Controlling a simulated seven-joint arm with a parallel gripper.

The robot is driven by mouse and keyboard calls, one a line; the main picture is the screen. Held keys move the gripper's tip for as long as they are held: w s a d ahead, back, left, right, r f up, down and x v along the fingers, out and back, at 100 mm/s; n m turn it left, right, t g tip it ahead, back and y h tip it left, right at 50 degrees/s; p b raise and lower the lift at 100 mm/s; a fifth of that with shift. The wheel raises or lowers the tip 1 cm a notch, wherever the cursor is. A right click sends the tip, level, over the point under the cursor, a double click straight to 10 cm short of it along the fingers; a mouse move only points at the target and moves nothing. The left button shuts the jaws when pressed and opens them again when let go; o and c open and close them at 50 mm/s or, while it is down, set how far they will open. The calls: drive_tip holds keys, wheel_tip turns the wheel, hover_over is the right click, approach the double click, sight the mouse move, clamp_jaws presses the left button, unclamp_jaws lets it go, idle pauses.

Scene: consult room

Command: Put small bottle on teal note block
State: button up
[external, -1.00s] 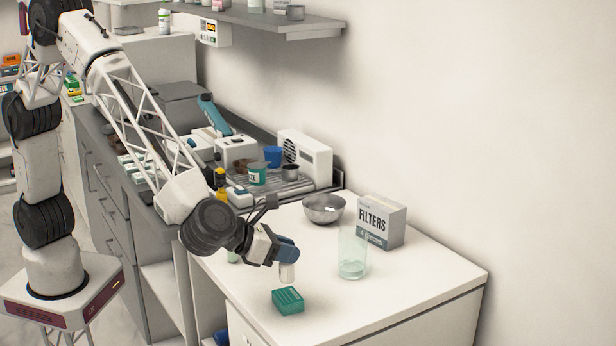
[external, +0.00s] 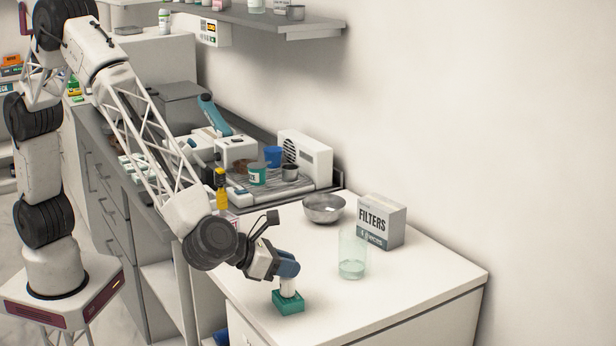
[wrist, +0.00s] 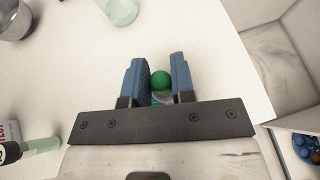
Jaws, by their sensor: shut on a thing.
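The small bottle (external: 287,286) looks pale in the external view, and a round green cap (wrist: 160,80) shows between my fingers in the wrist view. My gripper (external: 288,272), with blue fingers, is shut on the bottle from above, and it also shows in the wrist view (wrist: 160,72). The bottle is about upright, directly over the teal note block (external: 288,304). Its lower end appears to meet the block's top, though I cannot tell whether it bears on it. The block lies flat near the front edge of the white table (external: 420,292).
A clear glass (external: 352,256) stands right of the block. Behind are a metal bowl (external: 323,208) and a FILTERS box (external: 381,221). A cluttered grey counter lies to the left. The table's right side is clear.

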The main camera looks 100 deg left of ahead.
drive_tip(key=shift+f, duration=0.1)
drive_tip(key=o, duration=0.9)
drive_tip(key=v, duration=1.2)
